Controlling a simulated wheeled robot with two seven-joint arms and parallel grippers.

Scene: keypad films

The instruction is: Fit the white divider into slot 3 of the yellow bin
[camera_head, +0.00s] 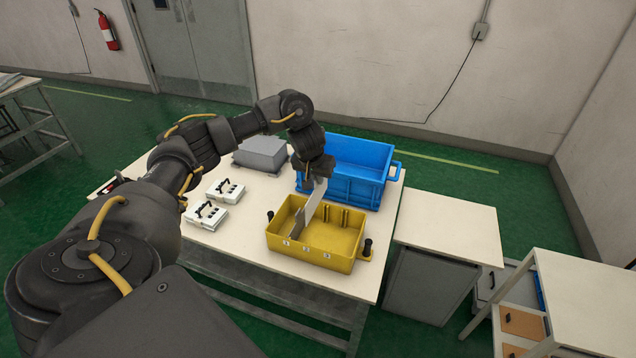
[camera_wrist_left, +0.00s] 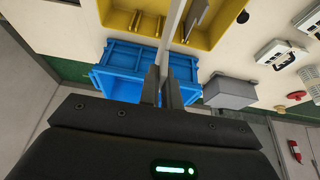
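The yellow bin (camera_head: 340,262) stands on the table with labels 1, 2 and 3 on its front wall. It also shows in the left wrist view (camera_wrist_left: 228,35). My left gripper (camera_head: 320,178) is above the bin's back edge, shut on the white divider (camera_head: 314,200). In the left wrist view my left gripper (camera_wrist_left: 165,88) has the divider (camera_wrist_left: 174,30) edge-on between its fingers. The divider hangs tilted over the bin; whether its lower edge touches the bin is unclear. A grey divider (camera_head: 298,224) stands inside the bin toward its left. My right gripper is not in view.
A blue crate (camera_head: 340,190) stands right behind the yellow bin. A grey box (camera_head: 262,155) and two white keypad-like boxes (camera_head: 206,215) are to the left. Small dark posts (camera_head: 368,245) flank the bin. A side cabinet (camera_head: 445,225) stands right of the table.

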